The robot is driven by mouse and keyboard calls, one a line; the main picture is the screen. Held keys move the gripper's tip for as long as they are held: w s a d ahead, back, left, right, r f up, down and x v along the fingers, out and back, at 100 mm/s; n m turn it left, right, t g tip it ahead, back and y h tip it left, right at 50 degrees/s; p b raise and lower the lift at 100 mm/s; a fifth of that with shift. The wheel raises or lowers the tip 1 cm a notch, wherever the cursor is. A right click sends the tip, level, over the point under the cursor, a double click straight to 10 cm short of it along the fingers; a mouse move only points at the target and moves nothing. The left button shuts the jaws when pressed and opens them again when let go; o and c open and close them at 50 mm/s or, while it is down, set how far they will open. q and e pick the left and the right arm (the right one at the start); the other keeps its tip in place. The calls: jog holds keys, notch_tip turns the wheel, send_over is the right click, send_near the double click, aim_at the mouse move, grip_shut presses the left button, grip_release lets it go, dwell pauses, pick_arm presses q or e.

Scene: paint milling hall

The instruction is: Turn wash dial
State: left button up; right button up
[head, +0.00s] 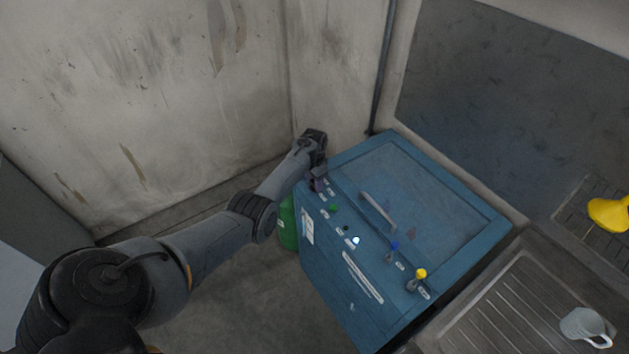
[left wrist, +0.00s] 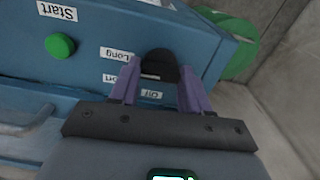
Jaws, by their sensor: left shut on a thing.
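My left gripper (head: 318,182) is at the far left corner of the blue machine's (head: 425,190) front panel. In the left wrist view its two purple fingers (left wrist: 159,82) are closed on a round black dial (left wrist: 160,62), one on each side. Labels around the dial include "Long" (left wrist: 117,54) and an upside-down "Off" (left wrist: 152,94); another is partly hidden. In the head view the gripper hides the dial. The dial's pointer setting cannot be made out clearly. My right gripper is not in view.
A green Start button (left wrist: 60,46) is beside the dial. A lit white lamp (head: 356,240), a blue knob (head: 394,246) and a yellow knob (head: 421,272) follow along the panel. A lid handle (head: 377,211) rises behind. A green container (head: 288,224) stands at the machine's left side.

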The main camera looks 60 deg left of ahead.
pick_arm(q)
jog(key=n+p, duration=0.1)
jog(key=n, duration=0.2)
jog(key=shift+n, duration=0.4)
jog(key=n, duration=0.4)
jog(key=shift+n, duration=0.3)
jog(key=n, duration=0.4)
jog(key=shift+n, duration=0.3)
jog(key=shift+n+b, duration=0.4)
jog(key=shift+n, duration=1.7)
jog(key=o, duration=1.1)
jog(key=shift+c, duration=0.2)
